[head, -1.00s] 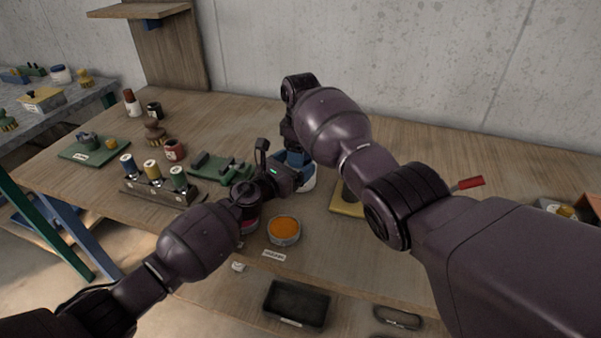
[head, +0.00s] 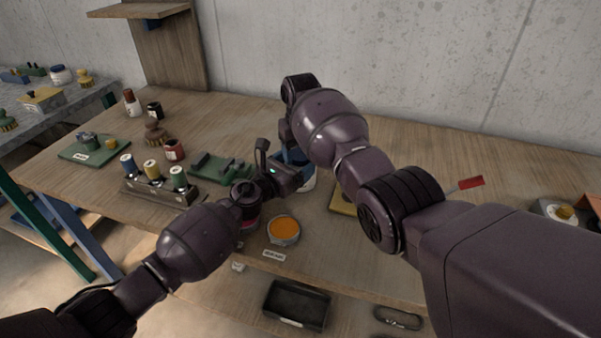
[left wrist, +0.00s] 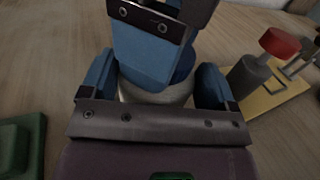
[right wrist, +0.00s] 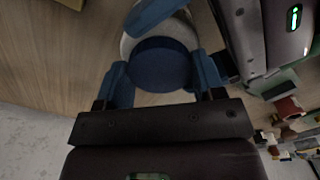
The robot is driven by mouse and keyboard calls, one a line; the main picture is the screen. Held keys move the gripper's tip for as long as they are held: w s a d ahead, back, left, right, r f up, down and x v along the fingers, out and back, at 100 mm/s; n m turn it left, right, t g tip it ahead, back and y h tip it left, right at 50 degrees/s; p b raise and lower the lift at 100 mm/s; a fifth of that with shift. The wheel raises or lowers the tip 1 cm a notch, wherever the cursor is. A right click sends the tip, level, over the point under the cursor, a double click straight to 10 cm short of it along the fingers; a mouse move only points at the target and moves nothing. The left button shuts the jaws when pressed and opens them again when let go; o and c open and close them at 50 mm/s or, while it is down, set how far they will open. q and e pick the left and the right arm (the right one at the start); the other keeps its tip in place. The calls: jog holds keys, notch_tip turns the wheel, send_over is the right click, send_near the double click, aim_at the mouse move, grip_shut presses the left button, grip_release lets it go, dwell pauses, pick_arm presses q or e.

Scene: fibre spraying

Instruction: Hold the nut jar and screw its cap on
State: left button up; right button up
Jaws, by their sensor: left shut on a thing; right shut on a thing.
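The nut jar is a round, pale jar (left wrist: 152,97). My left gripper (left wrist: 156,84) is shut on it, with blue fingers on both sides of its body. A sliver of the jar shows in the head view (head: 309,182), upright at the table, mostly hidden behind my arms. The dark blue round cap (right wrist: 160,63) is at the jar's mouth. My right gripper (right wrist: 160,77) comes from above and is shut on the cap between its blue fingers. I cannot tell how far the cap is threaded on.
A dish with orange contents (head: 284,229) stands in front of the grippers, near the table edge. A rack of spools (head: 155,190) and a green fixture (head: 220,168) are at left. A yellow board (left wrist: 272,90) with a red-topped tool (left wrist: 279,43) lies to the right.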

jog(key=o, duration=1)
jog(key=shift+r, duration=0.1)
jog(key=shift+r, duration=2.2)
jog(key=shift+c, duration=0.4)
